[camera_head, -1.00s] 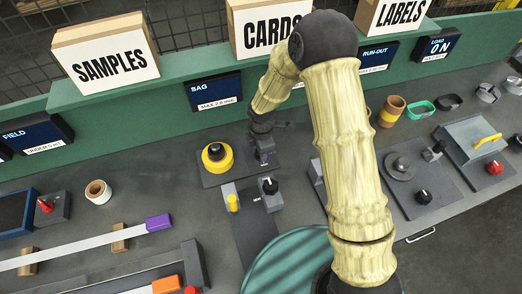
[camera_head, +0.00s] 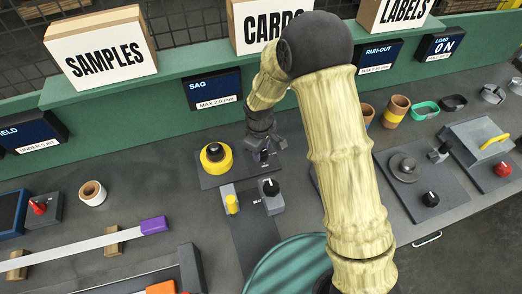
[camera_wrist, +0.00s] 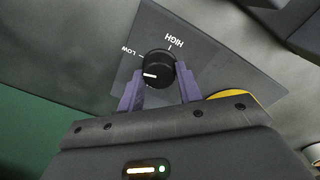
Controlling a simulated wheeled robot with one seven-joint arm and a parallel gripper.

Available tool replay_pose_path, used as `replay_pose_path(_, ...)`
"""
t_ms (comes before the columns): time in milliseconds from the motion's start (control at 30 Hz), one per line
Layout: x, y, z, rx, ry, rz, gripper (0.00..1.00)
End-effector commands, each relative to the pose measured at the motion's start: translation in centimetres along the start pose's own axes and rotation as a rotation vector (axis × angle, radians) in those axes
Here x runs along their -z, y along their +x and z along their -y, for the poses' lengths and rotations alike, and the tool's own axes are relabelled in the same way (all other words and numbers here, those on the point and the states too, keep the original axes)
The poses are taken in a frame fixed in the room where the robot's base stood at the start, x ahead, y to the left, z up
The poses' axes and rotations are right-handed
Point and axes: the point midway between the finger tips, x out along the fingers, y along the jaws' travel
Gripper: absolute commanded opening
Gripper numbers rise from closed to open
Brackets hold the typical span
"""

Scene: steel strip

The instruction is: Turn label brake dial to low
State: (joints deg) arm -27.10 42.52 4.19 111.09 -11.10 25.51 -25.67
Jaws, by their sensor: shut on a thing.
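A black round dial (camera_wrist: 158,67) with a white pointer line sits on a dark grey plate (camera_wrist: 205,58) in the wrist view. HIGH is printed near its upper right and LOW to its upper left. The pointer faces left and slightly down, nearer LOW than HIGH, and looks a little below the LOW label. My gripper (camera_wrist: 161,80) has its two purple fingers shut on the dial, one on each side. In the head view my gripper (camera_head: 264,154) is at the right end of a plate, beside a yellow-ringed black button (camera_head: 215,158); the dial is hidden there.
The yellow ring (camera_wrist: 240,97) shows close behind my gripper in the wrist view. A green ledge (camera_head: 170,105) with the SAG display (camera_head: 213,92) runs behind.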

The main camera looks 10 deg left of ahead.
Motion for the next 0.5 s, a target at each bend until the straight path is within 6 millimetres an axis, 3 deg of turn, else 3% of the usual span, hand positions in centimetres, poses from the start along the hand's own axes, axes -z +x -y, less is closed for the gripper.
replay_pose_path(500, 0.11, -0.09, -0.2, -0.003, 0.242, 0.007, 0.12)
